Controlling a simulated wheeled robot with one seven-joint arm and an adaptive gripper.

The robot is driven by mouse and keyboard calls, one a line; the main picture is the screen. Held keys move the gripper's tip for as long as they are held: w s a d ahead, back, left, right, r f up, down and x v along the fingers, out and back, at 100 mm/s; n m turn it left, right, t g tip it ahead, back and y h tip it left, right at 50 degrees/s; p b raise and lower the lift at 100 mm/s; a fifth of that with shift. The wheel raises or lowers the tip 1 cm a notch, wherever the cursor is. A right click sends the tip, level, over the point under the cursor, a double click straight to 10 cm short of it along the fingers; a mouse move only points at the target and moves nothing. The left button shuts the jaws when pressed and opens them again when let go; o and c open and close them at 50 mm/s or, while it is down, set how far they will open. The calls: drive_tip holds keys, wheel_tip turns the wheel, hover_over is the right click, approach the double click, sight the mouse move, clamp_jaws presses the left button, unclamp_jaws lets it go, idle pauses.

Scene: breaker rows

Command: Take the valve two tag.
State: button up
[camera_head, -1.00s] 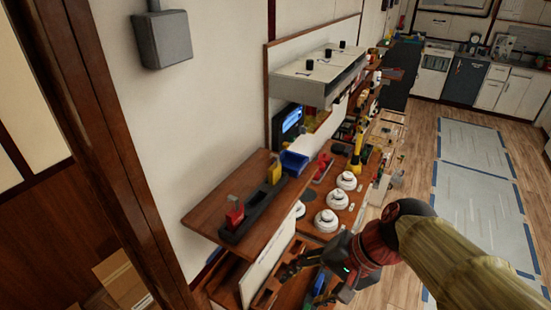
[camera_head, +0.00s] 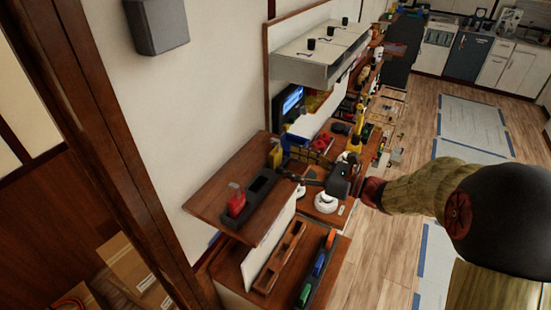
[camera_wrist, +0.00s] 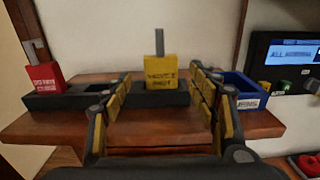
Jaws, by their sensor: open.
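Two lock-shaped tags stand in a black holder (camera_head: 262,190) on the wooden shelf. The yellow tag (camera_wrist: 160,72) has a grey shackle and dark lettering too blurred to read surely; it also shows in the head view (camera_head: 275,155). The red tag (camera_wrist: 43,76) stands at the left, its white lettering also unclear; it shows in the head view (camera_head: 236,204). I cannot tell by lettering which is valve two. My gripper (camera_wrist: 161,88) is open, its fingers to either side of the yellow tag in the wrist view, with no visible contact. It reaches over the shelf from the right (camera_head: 290,175).
A blue bin (camera_wrist: 242,88) stands right of the yellow tag, close to the right finger. A lit screen (camera_wrist: 288,58) is beyond it. The wall is close behind the holder. Below, a tray holds green, blue and orange pieces (camera_head: 318,264). The shelf front (camera_wrist: 60,125) is clear.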

sight(278, 157)
drive_tip(key=x, duration=0.5)
drive_tip(key=shift+w, duration=0.15)
drive_tip(key=c, duration=0.3)
drive_tip(key=c, duration=0.9)
